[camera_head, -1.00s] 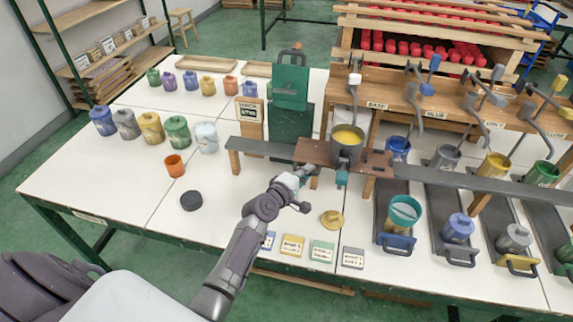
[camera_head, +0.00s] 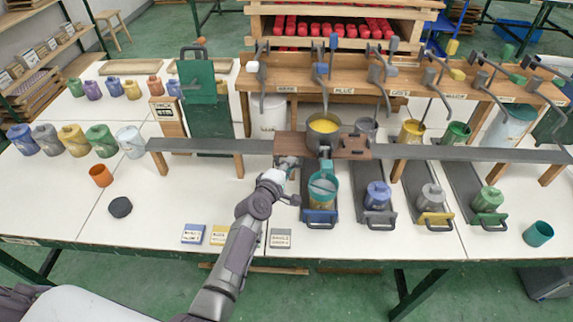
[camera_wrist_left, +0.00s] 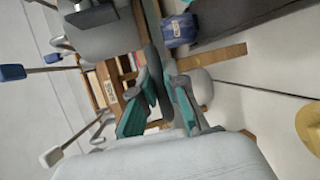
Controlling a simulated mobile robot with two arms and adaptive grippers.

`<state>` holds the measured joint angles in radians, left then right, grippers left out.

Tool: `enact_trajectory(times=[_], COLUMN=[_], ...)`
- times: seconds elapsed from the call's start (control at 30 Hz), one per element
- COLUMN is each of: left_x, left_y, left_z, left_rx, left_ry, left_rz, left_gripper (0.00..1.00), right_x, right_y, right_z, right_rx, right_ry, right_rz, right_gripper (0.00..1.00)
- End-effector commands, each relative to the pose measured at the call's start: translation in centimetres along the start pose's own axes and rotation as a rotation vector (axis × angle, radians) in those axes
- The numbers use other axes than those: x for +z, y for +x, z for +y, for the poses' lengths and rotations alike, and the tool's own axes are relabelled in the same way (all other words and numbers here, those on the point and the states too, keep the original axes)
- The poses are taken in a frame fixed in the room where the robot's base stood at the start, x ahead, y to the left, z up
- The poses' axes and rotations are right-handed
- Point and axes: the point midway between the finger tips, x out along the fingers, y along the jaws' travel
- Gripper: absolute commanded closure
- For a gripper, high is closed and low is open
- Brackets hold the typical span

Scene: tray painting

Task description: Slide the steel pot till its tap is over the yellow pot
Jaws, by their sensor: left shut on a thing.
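The steel pot (camera_head: 323,132), with yellow paint inside, sits on a brown wooden carriage (camera_head: 355,147) across a long grey rail. Its teal tap (camera_head: 326,163) hangs at the front, above a teal funnel-like cup (camera_head: 322,186) on the leftmost tray. A yellow pot (camera_head: 412,131) stands behind the rail, to the right of the tap. A yellowish container partly shows under the teal cup. My left gripper (camera_head: 287,167) is shut at the carriage's front left; the exact part held is hidden. Its fingers (camera_wrist_left: 163,95) also show in the left wrist view. My right gripper is not in view.
The rail (camera_head: 460,154) runs clear to the right of the carriage. Front trays hold a blue jar (camera_head: 377,196), a grey jar (camera_head: 431,197) and a green jar (camera_head: 488,199). A green pot (camera_head: 456,134) stands behind the rail. Levers hang from the shelf above.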

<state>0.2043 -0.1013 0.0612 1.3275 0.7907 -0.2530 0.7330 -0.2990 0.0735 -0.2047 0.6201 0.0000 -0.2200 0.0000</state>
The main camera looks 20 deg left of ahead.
Motion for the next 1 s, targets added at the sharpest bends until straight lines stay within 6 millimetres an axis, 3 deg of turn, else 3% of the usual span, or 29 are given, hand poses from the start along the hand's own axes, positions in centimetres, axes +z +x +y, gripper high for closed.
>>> enact_trajectory(times=[0.2, 0.23, 0.37, 0.4, 0.77, 1.0], left_x=[0.0, 0.0, 0.0, 0.0, 0.0, -0.1], left_y=[0.0, 0.0, 0.0, 0.0, -0.5, -4.3], left_z=[-0.2, -0.2, -0.2, -0.1, -0.1, -0.2], left_rx=[-0.004, -0.004, -0.003, -0.002, 0.000, -0.002], left_ry=[0.000, 0.000, 0.000, 0.000, -0.001, -0.001], left_rz=[-0.001, -0.001, 0.000, 0.000, 0.001, 0.002], left_gripper=[1.00, 0.85, 0.63, 0.62, 0.62, 0.62], right_x=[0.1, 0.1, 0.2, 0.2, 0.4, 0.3], right_y=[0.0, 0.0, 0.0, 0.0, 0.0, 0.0], right_z=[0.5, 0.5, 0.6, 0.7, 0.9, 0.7], right_rx=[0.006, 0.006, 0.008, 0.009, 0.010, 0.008], right_ry=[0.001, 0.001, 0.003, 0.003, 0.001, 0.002], right_rz=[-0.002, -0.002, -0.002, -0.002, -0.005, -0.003], right_gripper=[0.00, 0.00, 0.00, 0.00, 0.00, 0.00])
